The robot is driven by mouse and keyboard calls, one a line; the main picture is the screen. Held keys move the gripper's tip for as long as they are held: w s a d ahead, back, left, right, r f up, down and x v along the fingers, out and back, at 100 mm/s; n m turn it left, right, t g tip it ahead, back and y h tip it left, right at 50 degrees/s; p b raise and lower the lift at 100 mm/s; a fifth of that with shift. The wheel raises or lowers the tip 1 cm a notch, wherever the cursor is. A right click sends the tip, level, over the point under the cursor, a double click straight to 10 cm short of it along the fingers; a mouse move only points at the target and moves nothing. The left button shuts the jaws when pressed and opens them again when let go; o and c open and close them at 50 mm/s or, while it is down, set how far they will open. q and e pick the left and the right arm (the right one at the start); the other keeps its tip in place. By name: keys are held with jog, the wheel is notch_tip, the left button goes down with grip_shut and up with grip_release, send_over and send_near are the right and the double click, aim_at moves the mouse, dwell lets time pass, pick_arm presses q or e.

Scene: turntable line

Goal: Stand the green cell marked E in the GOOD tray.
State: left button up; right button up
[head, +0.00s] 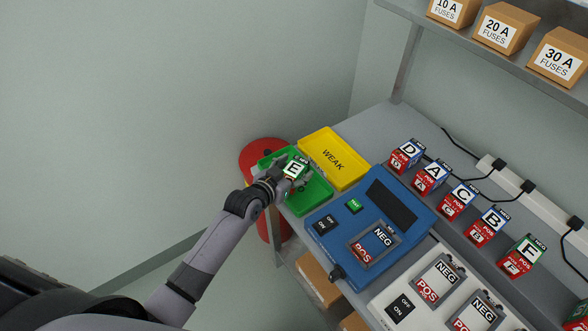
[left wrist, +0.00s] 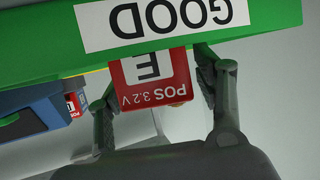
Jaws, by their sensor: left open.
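The cell marked E (head: 295,168) is at the green GOOD tray (head: 312,193) in the head view. In the left wrist view, which is upside down, the cell (left wrist: 150,82) shows its red POS end behind the tray's wall (left wrist: 272,14), which carries the GOOD label. The cell looks upright, with its POS end up; its lower part is hidden by the wall. My left gripper (left wrist: 157,80) is open, with one finger on each side of the cell; it also shows at the tray in the head view (head: 291,172). My right gripper is not in view.
The yellow WEAK tray (head: 350,172) lies right beside the GOOD tray. A blue tester (head: 340,222) stands in front of both. Cells D, A, C, B and F (head: 522,257) stand in a row at the right. A red round object (head: 249,153) is behind the GOOD tray.

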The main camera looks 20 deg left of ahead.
pick_arm(q)
jog(key=shift+r, duration=0.2)
jog(key=v, duration=1.2)
jog(key=shift+f, duration=0.1)
